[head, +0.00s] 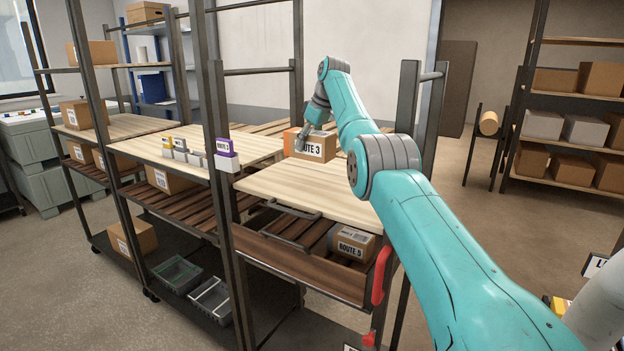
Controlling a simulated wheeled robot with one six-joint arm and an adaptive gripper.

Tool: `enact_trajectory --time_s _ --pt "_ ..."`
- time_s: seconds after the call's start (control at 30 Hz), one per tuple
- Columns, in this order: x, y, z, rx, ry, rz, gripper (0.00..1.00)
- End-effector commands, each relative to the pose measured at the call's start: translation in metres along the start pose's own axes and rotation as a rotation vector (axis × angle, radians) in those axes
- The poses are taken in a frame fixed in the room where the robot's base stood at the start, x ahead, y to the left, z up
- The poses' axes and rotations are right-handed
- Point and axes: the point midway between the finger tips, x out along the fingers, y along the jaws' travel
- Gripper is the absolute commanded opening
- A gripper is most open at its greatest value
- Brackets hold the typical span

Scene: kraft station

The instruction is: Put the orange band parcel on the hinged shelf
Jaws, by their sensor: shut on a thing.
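The parcel labelled ROUTE 3 (318,148) is a brown box with an orange strip at its left side. It is at the back edge of the hinged shelf (300,184), a pale wooden board with a dark handle at its front. My gripper (303,138) is shut on the parcel at its front face, and my wrist hides part of the box. I cannot tell whether the parcel touches the board or hangs just above it.
A ROUTE 5 box (352,241) sits on the slatted level below the board. A red lever (381,275) is at the rack's front right post. Small items, including a purple-topped one (227,154), stand on the left board (185,138). The hinged board's front is clear.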

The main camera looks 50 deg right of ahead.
Motion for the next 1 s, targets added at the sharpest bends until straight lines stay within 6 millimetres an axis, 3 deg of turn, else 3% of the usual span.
enact_trajectory --time_s 0.33,0.63,0.9,1.0 --pt "0.041 0.0 0.017 0.0 0.0 0.0 0.24" --pt "0.059 0.0 0.024 0.0 0.0 0.0 0.24" --pt "0.09 0.0 0.037 0.0 0.0 0.0 0.24" --pt "0.09 0.0 0.037 0.0 0.001 0.001 0.24"
